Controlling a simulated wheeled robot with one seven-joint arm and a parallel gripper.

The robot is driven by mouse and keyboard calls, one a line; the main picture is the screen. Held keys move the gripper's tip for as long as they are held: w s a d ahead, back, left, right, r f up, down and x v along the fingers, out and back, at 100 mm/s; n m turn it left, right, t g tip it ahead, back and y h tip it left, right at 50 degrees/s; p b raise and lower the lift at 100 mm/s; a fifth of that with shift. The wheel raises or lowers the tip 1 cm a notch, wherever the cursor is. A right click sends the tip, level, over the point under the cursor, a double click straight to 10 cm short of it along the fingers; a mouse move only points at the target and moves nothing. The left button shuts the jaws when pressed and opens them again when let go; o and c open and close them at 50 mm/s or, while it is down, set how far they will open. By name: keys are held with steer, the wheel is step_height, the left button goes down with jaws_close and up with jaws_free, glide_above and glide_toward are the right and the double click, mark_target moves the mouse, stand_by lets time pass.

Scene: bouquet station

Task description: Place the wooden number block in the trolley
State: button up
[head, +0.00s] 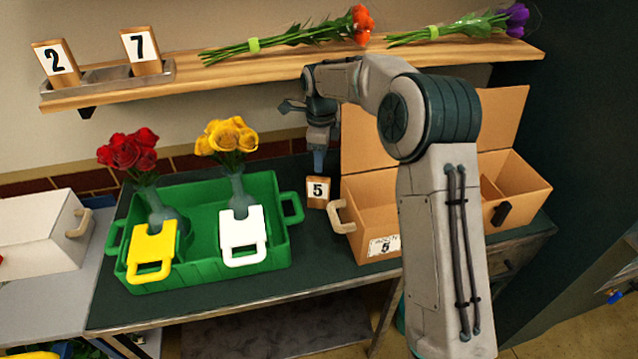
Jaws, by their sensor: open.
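A small wooden number block with a 5 on it (318,191) stands upright on the dark table, between the green crate and the cardboard box. My gripper (319,164) points down just above the block, open. Its fingers look close to the block's top, and I cannot tell whether they touch it. Two more wooden number blocks, a 2 (56,62) and a 7 (141,51), stand in a metal holder (104,75) on the wall shelf. I cannot make out anything that is clearly a trolley.
A green crate (200,274) holds red and yellow flowers in vases, with yellow and white tags in front. An open divided cardboard box (372,222) labelled 5 stands right of the block, partly behind my arm. Bouquets lie on the shelf (300,75). A white box (40,230) is at left.

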mark_target(318, 178)
steer(key=shift+w+f, duration=0.15)
steer(key=shift+f, duration=0.1)
steer(key=shift+w+a+f+p, duration=0.15)
steer(key=shift+f+p, duration=0.35)
steer(key=shift+f, duration=1.25)
steer(key=shift+s+a+f+p, duration=0.1)
steer(key=shift+f+p, duration=0.35)
steer(key=shift+f, duration=1.25)
jaws_close()
